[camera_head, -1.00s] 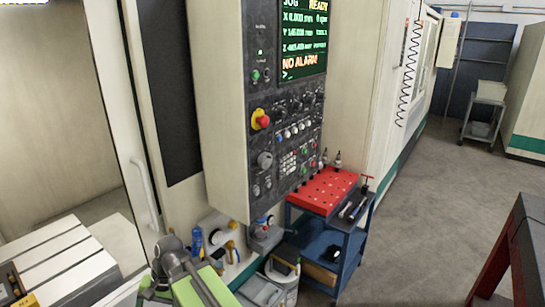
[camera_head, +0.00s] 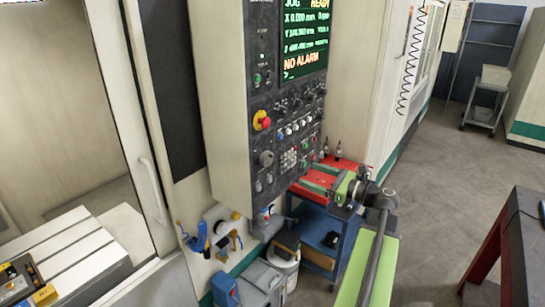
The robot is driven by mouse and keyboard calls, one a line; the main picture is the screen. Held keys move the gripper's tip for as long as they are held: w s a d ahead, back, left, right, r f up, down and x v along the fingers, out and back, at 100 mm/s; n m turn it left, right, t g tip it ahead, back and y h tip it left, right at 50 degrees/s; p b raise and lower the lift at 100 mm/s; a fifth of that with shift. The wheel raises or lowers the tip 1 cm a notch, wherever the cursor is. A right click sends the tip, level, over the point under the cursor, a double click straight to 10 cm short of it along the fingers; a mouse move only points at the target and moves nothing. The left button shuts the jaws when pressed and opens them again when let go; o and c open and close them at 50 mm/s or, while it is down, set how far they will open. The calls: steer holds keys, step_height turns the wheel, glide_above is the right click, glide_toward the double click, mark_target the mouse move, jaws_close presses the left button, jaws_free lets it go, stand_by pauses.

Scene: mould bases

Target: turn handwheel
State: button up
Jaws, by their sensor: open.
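The machine's control panel (camera_head: 285,110) stands upright in the middle of the head view. A round grey knob, which looks like the handwheel (camera_head: 266,158), sits low on the panel's left side, below the red emergency button (camera_head: 262,120). My gripper (camera_head: 312,180) is to the right of and a little lower than the handwheel, apart from it in the picture. Its green fingers point left and are open, with no object visible between them. They overlap the red tray in view; the distance to the panel is hard to tell.
A red tool tray (camera_head: 345,162) tops a blue cart (camera_head: 318,225) beside the panel. A white bucket (camera_head: 288,262) and a grey box (camera_head: 262,283) stand below. The machine door handle (camera_head: 153,190) is at left. Grey floor (camera_head: 440,190) lies open at right.

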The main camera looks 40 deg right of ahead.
mark_target(269, 159)
steer(key=x, duration=1.6)
steer(key=shift+w+d, duration=0.1)
steer(key=shift+w, duration=0.3)
steer(key=shift+c, duration=0.3)
steer(key=c, duration=1.3)
